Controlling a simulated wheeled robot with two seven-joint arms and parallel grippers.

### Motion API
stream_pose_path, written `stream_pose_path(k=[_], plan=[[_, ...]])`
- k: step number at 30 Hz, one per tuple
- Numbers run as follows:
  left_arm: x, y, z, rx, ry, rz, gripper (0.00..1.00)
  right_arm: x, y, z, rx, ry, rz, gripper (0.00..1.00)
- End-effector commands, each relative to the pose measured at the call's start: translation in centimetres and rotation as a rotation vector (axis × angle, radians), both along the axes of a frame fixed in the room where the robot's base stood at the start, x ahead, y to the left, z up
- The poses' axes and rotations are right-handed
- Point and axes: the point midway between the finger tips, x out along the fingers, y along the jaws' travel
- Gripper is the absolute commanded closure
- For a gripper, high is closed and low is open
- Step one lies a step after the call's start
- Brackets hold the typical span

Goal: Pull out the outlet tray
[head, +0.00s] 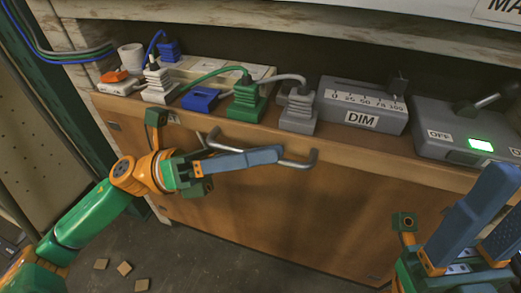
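The outlet tray (345,146) is a long wooden box with a brown front under the bench, holding plugs and boxes. Its grey metal bar handle (309,159) sticks out from the front. My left gripper (268,156) is at the handle, with a blue finger lying across the bar and hiding its middle. The other finger is not clearly seen, so I cannot tell whether it grips the bar. My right gripper (500,213) is at the lower right, its two blue fingers apart, with nothing seen between them, away from the handle.
On the tray are a green plug (245,102), a grey plug (298,112), a white plug (158,87), a blue block (200,100), a DIM box (360,106) and an OFF box (462,133) with a lit green switch. Small wooden pieces (124,268) lie on the floor.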

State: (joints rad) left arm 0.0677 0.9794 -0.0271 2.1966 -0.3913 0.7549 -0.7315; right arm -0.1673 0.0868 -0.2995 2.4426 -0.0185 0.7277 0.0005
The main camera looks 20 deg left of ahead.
Motion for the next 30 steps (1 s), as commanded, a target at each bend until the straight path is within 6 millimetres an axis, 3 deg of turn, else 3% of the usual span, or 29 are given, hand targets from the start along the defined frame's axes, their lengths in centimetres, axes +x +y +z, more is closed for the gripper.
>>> stream_pose_path(k=[7, 10, 11, 30], plan=[[0.07, -0.22, 0.06, 0.0, 0.001, 0.001, 0.74, 0.01, 0.01, -0.01, -0.001, 0.002, 0.0, 0.5], [0.07, -0.21, 0.06, 0.0, 0.001, 0.001, 0.98, 0.01, 0.01, -0.01, -0.001, 0.002, 0.0, 0.5], [0.07, -0.21, 0.06, 0.0, 0.001, 0.001, 1.0, 0.01, 0.01, -0.01, -0.001, 0.002, 0.0, 0.5], [0.09, -0.18, 0.07, -0.001, 0.001, 0.002, 1.0, 0.03, 0.02, -0.03, -0.001, 0.003, 0.0, 0.5]])
